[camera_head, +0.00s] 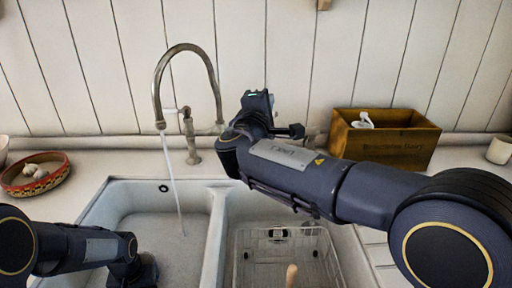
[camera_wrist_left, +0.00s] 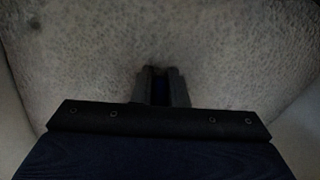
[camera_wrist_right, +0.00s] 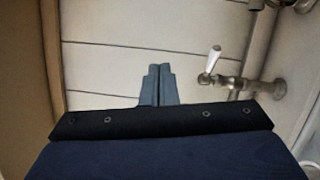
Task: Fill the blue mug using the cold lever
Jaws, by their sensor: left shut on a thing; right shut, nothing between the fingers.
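The blue mug does not show clearly; a dark blue strip, too dim to name, is between my left fingers. My left gripper (camera_wrist_left: 160,72) is shut on it, low over a grey speckled surface. In the head view, my left arm reaches into the left basin. Water (camera_head: 172,185) runs from the tap (camera_head: 187,50) into that basin, right of my left arm. My right gripper (camera_wrist_right: 158,70) is shut and empty. In the right wrist view, a white-handled lever (camera_wrist_right: 212,59) is right of its fingers, apart from them. A white handle (camera_head: 170,111) also shows on the tap's left.
The sink (camera_head: 213,235) has two basins; a wire rack (camera_head: 240,262) stands in the right one. A wooden box (camera_head: 385,148) with a white bottle stands behind my right arm. A patterned bowl (camera_head: 60,178) and a white cup (camera_head: 499,150) flank the sink.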

